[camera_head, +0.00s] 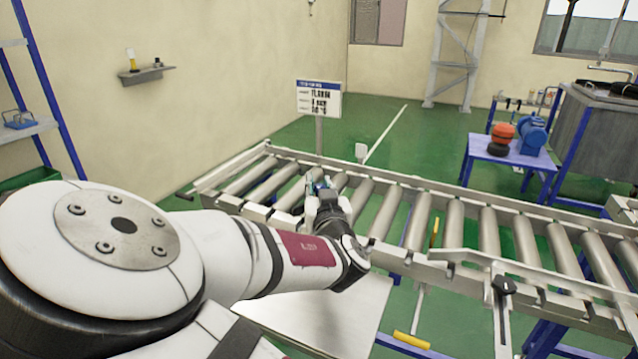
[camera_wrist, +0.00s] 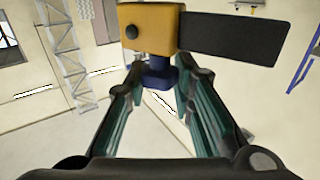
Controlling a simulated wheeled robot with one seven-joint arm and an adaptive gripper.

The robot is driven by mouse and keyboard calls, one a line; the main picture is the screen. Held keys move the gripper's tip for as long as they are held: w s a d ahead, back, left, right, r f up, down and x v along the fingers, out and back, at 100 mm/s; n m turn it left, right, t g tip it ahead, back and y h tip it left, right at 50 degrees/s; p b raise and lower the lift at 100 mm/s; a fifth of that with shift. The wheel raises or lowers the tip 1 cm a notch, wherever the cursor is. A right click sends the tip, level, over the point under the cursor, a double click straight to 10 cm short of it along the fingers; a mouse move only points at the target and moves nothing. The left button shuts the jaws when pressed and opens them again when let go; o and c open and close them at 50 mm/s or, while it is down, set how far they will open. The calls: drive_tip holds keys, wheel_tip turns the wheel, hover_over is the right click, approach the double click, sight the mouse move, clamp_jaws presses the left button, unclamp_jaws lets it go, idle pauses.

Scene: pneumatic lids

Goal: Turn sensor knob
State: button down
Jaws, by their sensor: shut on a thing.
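The sensor (camera_wrist: 153,25) shows at the top of the wrist view as an orange block with a dark round spot and a black flat bar to its right. A dark blue knob (camera_wrist: 160,72) sticks out from it toward me. My gripper (camera_wrist: 161,84) has its two green-padded fingers on either side of this knob and is shut on it. The arm and gripper hide most of the sensor there.
The roller conveyor (camera_head: 455,225) runs across in front of me. A sign on a post (camera_head: 319,98) stands behind it. A blue table (camera_head: 513,157) with a motor stands beyond at the right.

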drive_tip(key=shift+d+r+n+g+y, duration=0.1)
drive_tip(key=shift+n+g+y, duration=0.35)
drive_tip(key=shift+n+y, duration=0.6)
drive_tip(key=shift+d+n+g+y, duration=0.1)
drive_tip(key=shift+n+g+y, duration=0.45)
drive_tip(key=shift+y, duration=0.9)
drive_tip(key=n+g+y+b, duration=0.3)
drive_tip(key=n+g+y, duration=0.1)
drive_tip(key=y, duration=0.1)
drive_tip(key=shift+w+n+b, duration=0.15)
drive_tip(key=shift+n+b, duration=0.2)
drive_tip(key=shift+n, duration=0.05)
drive_tip(key=n+g+y+b, duration=0.1)
drive_tip(key=g, duration=0.1)
drive_tip(key=n+g+y+b, duration=0.2)
drive_tip(key=g, duration=0.1)
drive_tip(key=shift+f+n, duration=0.2)
drive_tip(key=shift+n, duration=0.1)
drive_tip(key=n+g+b, duration=0.1)
drive_tip(key=n+g, duration=0.1)
drive_tip(key=g, duration=0.1)
drive_tip(key=n+g+y+b, duration=0.1)
drive_tip(key=n+g, duration=0.1)
drive_tip(key=g, duration=0.2)
drive_tip(key=shift+a, duration=0.15)
drive_tip(key=shift+s+n+g, duration=0.2)
drive_tip(key=shift+n+g, duration=0.1)
drive_tip(key=c, duration=1.3)
unclamp_jaws()
drive_tip(key=shift+c, duration=0.2)
